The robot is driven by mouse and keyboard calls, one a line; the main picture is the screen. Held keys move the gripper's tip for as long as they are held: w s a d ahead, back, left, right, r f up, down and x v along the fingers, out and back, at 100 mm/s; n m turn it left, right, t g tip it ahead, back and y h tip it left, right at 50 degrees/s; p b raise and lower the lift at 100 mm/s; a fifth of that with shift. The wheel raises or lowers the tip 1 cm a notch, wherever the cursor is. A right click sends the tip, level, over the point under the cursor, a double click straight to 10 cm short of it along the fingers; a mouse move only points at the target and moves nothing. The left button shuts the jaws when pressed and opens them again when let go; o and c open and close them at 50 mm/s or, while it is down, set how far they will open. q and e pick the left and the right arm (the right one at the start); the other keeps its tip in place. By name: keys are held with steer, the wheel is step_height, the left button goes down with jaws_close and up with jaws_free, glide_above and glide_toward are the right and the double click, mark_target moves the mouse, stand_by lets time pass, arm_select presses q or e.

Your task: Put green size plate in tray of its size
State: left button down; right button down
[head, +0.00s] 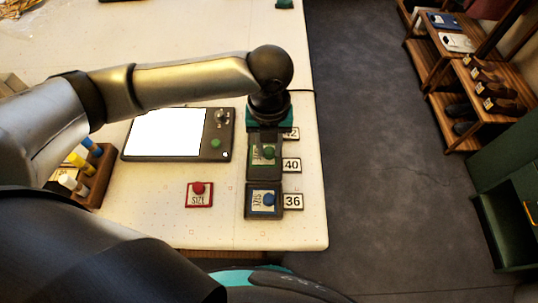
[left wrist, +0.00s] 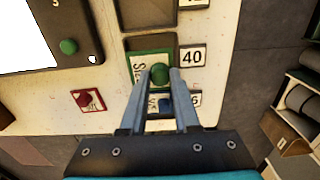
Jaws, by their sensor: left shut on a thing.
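The green size plate (head: 263,154) has a green rim, a white "SIZE" face and a green knob; it shows in the left wrist view too (left wrist: 138,68). My left gripper (left wrist: 160,73) is shut on its knob. The plate is over or in the tray marked 40 (left wrist: 165,41); I cannot tell if it touches the bottom. The 40 label (head: 291,165) is beside that tray. In the head view my left gripper's fingers are hidden under the wrist. My right gripper is not in view.
The blue plate (head: 264,199) sits in the tray marked 36. The tray behind (left wrist: 148,13) looks empty. A red plate (head: 199,194) lies on the white table. A dark panel (head: 181,135) with a white screen and a rack of pegs (head: 88,172) are left. The table's right edge is close.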

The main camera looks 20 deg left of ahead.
mark_target(270, 150)
arm_select(q)
steer(key=shift+f+b, duration=0.3)
steer(key=shift+f, duration=1.85)
steer(key=shift+f, duration=0.1)
steer(key=c, duration=0.6)
jaws_free()
steer(key=shift+c, duration=0.2)
steer(key=shift+d, duration=0.1)
steer(key=shift+r, duration=0.3)
step_height(270, 150, up, 12)
steer(key=shift+f+p, duration=0.15)
steer(key=shift+p, duration=0.6)
